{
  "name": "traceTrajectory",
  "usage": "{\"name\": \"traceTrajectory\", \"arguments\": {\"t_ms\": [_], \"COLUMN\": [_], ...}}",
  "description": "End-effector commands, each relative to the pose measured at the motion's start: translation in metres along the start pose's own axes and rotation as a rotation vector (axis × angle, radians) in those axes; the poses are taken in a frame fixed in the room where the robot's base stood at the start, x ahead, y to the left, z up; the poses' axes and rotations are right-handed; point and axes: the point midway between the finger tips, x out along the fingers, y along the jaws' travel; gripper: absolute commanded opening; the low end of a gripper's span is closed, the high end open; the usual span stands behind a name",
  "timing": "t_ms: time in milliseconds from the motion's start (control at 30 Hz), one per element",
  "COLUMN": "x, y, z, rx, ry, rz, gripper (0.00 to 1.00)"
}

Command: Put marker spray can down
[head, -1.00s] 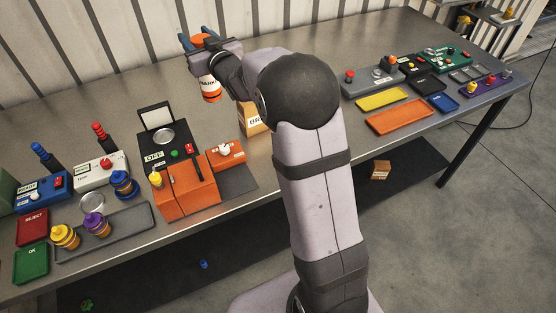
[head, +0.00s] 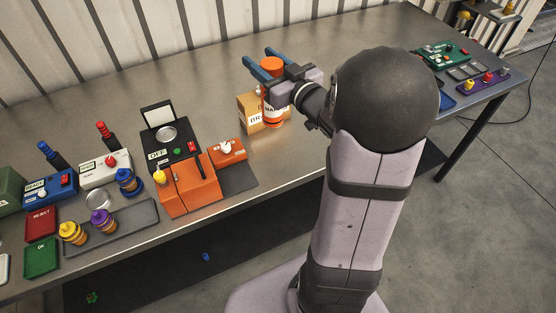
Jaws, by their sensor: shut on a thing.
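The marker spray can (head: 272,115) is white and orange with an orange cap and stands upright in my gripper (head: 263,66). The can is in front of the right part of a brown cardboard box marked "BR" (head: 251,112) on the metal table (head: 200,85). I cannot tell whether the can's base touches the table.
Left of the can is an orange device (head: 188,187) with a black panel and a switch box (head: 227,151). Further left are a grey tray (head: 125,226) and red and green plates. My arm hides part of the table's right side. The table behind the can is clear.

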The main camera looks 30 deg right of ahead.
Motion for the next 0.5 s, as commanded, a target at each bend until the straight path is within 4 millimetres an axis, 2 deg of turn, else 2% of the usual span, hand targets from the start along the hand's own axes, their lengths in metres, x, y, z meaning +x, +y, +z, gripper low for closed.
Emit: {"name": "traceTrajectory", "arguments": {"t_ms": [300,500], "x": [-0.028,-0.030], "y": [-0.004,-0.006], "z": [-0.002,0.011], "rx": [-0.003,0.001], "ry": [0.005,0.003], "rz": [-0.016,-0.021], "gripper": [0.00,0.00]}}
